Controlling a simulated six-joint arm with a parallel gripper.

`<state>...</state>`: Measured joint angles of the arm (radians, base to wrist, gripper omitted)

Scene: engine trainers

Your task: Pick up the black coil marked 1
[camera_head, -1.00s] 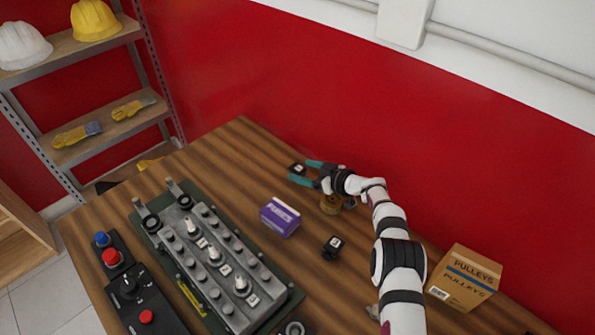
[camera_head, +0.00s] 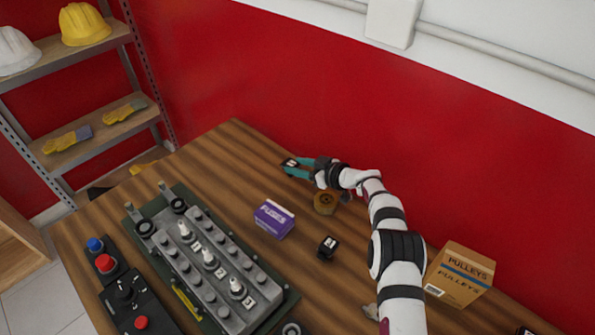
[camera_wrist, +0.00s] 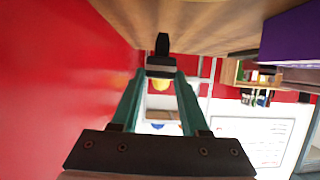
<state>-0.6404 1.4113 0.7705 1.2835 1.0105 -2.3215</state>
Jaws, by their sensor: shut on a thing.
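A black coil (camera_head: 290,162) with a white label sits at the far edge area of the wooden table; its mark is too small to read. My gripper (camera_head: 293,168), with teal fingers, is shut on this coil. In the wrist view the coil (camera_wrist: 161,62) is between the fingertips (camera_wrist: 161,72), its dark stem pointing toward the table surface. A second black coil (camera_head: 328,247) with a white label stands nearer the middle of the table, apart from my gripper; its mark is not legible either.
A brown round part (camera_head: 325,203) lies close beside my wrist. A purple fuses box (camera_head: 273,218) stands left of the second coil. The grey engine trainer (camera_head: 205,265) fills the front left. A pulleys carton (camera_head: 460,275) stands right of my arm. The red wall is close behind.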

